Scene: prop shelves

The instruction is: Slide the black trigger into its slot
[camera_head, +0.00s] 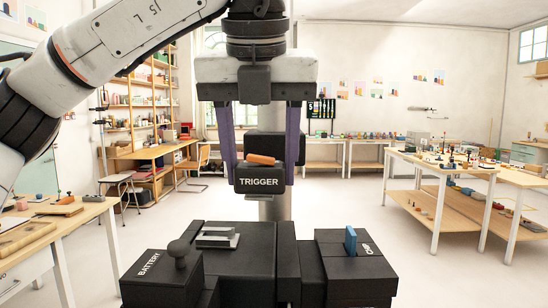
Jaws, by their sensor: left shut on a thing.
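The black trigger (259,184), a block with the white word TRIGGER and an orange bar on its front, hangs between the purple fingers of my left gripper (262,165). The gripper points down and is shut on the block. A black assembly (242,258) stands below it, with clear space between them. Its raised left part (163,276) reads BATTERY and has a round knob. Its right part (350,262) has a blue tab (351,241). I cannot clearly make out the trigger's slot. My right gripper is not in view.
A grey metal bracket (217,238) sits on top of the assembly. A wooden table (30,235) with small objects is at the left. Tables (440,172) with many small items are at the right. Shelves (150,95) and a stool stand at the back left. Open floor lies between.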

